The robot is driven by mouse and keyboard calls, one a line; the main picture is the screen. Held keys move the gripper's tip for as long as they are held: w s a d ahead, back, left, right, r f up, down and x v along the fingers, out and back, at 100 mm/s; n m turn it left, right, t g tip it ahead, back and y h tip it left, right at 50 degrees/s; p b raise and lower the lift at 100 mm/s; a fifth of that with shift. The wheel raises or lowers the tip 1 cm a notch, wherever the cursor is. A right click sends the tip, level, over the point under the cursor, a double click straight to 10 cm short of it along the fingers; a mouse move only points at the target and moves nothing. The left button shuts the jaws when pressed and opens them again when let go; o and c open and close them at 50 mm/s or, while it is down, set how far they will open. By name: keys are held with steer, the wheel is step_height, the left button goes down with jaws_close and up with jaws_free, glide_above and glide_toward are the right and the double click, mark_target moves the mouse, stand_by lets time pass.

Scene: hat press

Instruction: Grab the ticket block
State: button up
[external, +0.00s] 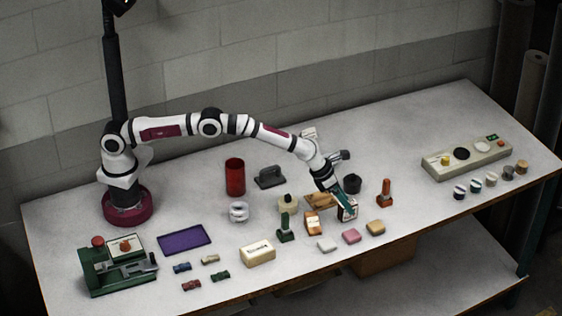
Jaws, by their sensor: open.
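My gripper (347,208) points down at the right-middle of the table, with its teal fingers open. A small block with a white face and dark edges (342,215) stands at the fingertips and is partly hidden by them. It may be the ticket block, but I cannot read it at this size. I cannot tell whether the fingers touch it. A cream block with dark marks on its front (257,252) lies further left, apart from my gripper.
Close around my gripper are an orange-brown item (313,222), a dark cup (353,184), an orange-red stamp-like item (386,192) and a pink block (351,236). A red cylinder (235,177) stands further left. The table's right-front area is clear.

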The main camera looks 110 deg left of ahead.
steer(key=shift+w+f, duration=0.15)
steer(key=shift+f, duration=0.05)
jaws_close()
stand_by(0.3)
steer(key=shift+r, duration=0.1)
